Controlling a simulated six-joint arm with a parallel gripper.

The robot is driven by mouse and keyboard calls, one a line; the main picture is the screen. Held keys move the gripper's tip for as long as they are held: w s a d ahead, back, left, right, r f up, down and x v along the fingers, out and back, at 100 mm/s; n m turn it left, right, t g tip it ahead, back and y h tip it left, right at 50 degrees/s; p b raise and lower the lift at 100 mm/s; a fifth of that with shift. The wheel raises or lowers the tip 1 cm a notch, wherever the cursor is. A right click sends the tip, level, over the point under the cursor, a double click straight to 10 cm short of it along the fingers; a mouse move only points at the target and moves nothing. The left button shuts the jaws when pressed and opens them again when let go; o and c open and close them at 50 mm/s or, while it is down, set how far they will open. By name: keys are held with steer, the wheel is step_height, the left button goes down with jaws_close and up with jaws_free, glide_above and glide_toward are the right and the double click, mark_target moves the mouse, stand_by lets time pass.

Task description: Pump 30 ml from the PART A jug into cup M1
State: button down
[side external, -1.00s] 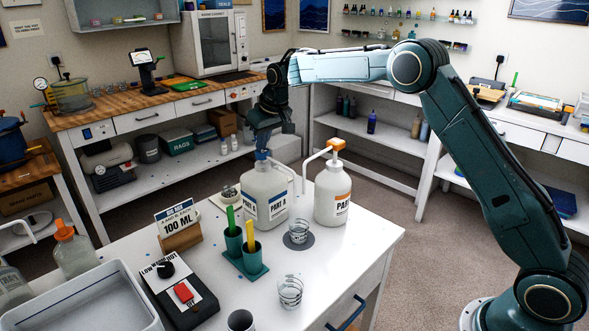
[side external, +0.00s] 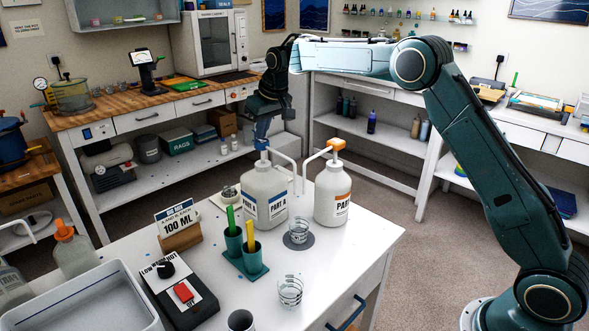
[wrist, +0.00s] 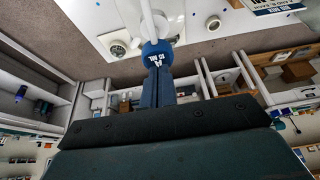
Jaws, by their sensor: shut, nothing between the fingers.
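The PART A jug (side external: 265,197) is a white jug with a blue label and a blue pump head (wrist: 157,54), standing at the back of the white table. Its white spout points right, above a clear cup (side external: 298,232) on a grey disc. I cannot read a label on the cup or tell its contents. My gripper (side external: 262,136) points down with its shut fingers on or just above the blue pump head; contact is unclear. The fingers (wrist: 156,72) meet the head's edge in the wrist view. The pump head appears raised.
An orange-pumped jug (side external: 333,195) stands close on the right. A second clear cup (side external: 290,290) is near the front edge. A green holder with sticks (side external: 244,258), a 100 ML sign (side external: 179,225), a black device (side external: 176,291) and a tray (side external: 85,300) fill the left.

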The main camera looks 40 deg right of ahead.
mark_target(263, 141)
steer(key=shift+f, duration=0.15)
steer(key=shift+f, duration=1.8)
steer(key=shift+r, duration=1.9)
steer(key=shift+f, duration=1.35)
steer(key=shift+r, duration=1.4)
steer(key=shift+f, duration=0.5)
steer(key=shift+r, duration=0.5)
